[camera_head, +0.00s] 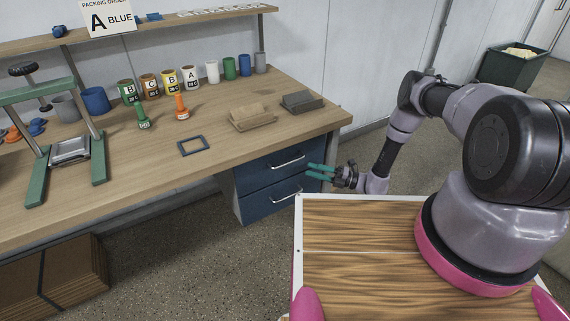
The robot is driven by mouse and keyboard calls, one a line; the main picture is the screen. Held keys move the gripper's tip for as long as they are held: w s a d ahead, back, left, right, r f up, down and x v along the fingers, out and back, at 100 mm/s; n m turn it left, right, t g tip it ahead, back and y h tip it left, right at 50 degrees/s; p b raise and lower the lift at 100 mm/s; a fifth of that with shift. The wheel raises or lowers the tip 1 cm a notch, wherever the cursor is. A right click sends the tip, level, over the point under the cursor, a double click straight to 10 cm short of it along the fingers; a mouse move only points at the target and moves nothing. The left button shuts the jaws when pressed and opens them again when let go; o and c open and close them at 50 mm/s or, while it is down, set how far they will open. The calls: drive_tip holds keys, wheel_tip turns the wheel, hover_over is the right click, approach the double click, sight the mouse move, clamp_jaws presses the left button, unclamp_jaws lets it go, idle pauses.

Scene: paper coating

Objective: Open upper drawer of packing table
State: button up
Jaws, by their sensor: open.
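The packing table (230,142) has a wooden top and a blue drawer unit under its right end. The upper drawer (255,174) has a silver bar handle (288,162) and looks shut. The lower drawer (255,203) below it also looks shut, with its own silver handle (286,198). My gripper (312,170), with green fingers, is open and empty. It appears just to the right of the upper drawer's handle, at about its height in the picture. I cannot tell whether the fingers touch the drawer front.
On the tabletop are labelled cups (150,88), a green stamp (143,118), an orange stamp (181,108), a blue frame (194,145), a tan block (252,118) and a green press (68,150). Cardboard (55,275) lies below left. The floor before the drawers is clear.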

sight(288, 162)
drive_tip(key=x, duration=1)
drive_tip(key=shift+a, duration=0.25)
clamp_jaws()
idle(1.0)
